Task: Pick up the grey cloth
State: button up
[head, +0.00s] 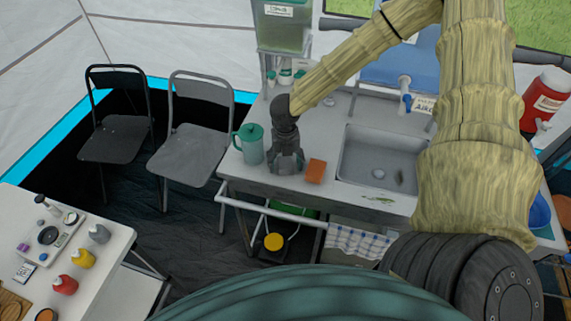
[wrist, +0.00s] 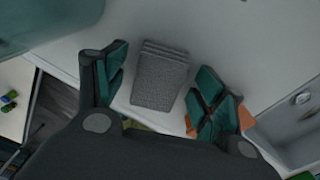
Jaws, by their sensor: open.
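The grey cloth (wrist: 160,77) is a folded, speckled stack of layers on the counter in the wrist view. My gripper (wrist: 165,84) is open, with one teal-padded finger left of the cloth and the other right of it. No contact between the fingers and the cloth is visible. In the head view my gripper (head: 287,163) points down at the counter's front part, and I cannot make out the cloth there, as the gripper covers that spot.
A teal pitcher (head: 250,144) stands close on the left of my gripper. An orange sponge (head: 316,171) lies close on its right, partly behind the right finger in the wrist view (wrist: 246,118). The sink (head: 382,160) is farther right. The counter's front edge (head: 330,194) is near.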

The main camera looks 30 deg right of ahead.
aim_at(285, 161)
jog(key=c, duration=1)
jog(key=shift+r, duration=0.1)
jog(key=shift+r+b, duration=0.5)
jog(key=shift+r, duration=0.25)
jog(key=shift+r+b, duration=0.35)
jog(key=shift+r, duration=0.45)
jog(key=s+a+r+b, duration=0.1)
jog(key=s+a+b, duration=0.4)
jog(key=s, duration=0.9)
jog(key=a, duration=0.2)
jog(key=shift+a+r, duration=0.35)
jog(key=shift+r, duration=0.05)
